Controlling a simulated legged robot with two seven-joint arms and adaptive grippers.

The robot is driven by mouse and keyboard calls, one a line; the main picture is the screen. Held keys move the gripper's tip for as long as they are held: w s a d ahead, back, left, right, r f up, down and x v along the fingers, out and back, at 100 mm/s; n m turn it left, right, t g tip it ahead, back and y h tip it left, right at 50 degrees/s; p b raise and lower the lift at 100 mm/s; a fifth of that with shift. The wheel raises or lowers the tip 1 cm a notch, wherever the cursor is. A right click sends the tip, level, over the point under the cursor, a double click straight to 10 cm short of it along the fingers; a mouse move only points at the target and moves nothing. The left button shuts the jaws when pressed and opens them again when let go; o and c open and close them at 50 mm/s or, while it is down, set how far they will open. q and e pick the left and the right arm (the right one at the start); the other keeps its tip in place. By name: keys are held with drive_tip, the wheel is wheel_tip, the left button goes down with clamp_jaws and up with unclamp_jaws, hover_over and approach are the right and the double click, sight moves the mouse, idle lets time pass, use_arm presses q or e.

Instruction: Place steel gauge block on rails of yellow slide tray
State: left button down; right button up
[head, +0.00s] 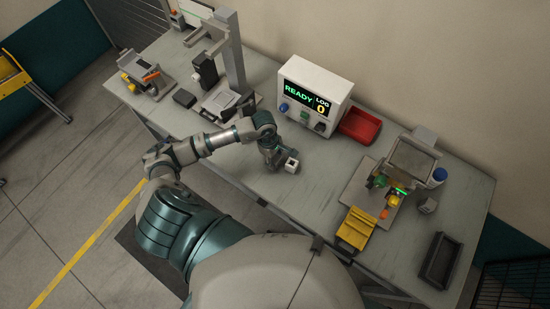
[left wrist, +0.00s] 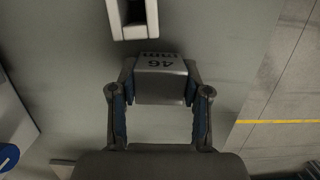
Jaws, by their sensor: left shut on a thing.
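The steel gauge block (left wrist: 160,82), a grey block marked "46 mm", sits between the fingertips of my left gripper (left wrist: 157,95) in the left wrist view. The gripper is shut on it. My right gripper is not in view.
A READY display box (head: 315,92) and red bin (head: 360,126) stand behind. A fixture (head: 412,158) adjoins the tray; a dark bin (head: 440,260) is right.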

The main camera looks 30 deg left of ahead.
use_arm(q)
drive_tip(key=c, duration=0.5)
unclamp_jaws()
drive_tip(key=shift+c, duration=0.2)
